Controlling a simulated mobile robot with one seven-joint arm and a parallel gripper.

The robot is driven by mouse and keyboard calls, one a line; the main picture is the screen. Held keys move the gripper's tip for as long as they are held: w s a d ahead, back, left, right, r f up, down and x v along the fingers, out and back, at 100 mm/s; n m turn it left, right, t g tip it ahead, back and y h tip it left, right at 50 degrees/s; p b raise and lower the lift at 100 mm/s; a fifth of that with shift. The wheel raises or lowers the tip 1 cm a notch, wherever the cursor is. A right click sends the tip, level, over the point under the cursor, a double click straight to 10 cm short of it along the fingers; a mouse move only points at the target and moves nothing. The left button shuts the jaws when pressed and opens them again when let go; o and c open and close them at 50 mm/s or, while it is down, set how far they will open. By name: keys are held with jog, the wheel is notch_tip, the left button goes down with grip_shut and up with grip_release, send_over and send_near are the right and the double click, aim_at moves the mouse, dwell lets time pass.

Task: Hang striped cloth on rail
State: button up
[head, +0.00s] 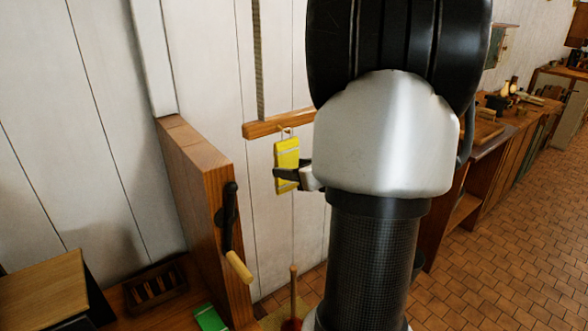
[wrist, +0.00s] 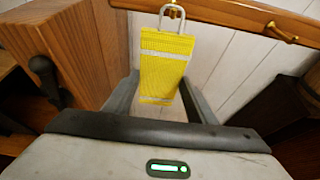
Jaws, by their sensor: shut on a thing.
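The striped cloth (head: 287,153) is yellow with pale bands and has a pale loop at its top. It hangs upright just below the wooden rail (head: 262,129) on the white wall. My gripper (head: 287,177) is shut on the lower part of the cloth. In the wrist view the cloth (wrist: 166,60) is between my gripper's fingers (wrist: 158,98). Its loop reaches up to a peg on the rail (wrist: 225,13); whether the loop is over the peg or only in front of it I cannot tell. Another peg (wrist: 283,33) on the rail, to the right, is bare.

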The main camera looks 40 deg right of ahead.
jog(key=o, duration=1.1)
jog(key=shift+o, duration=0.2)
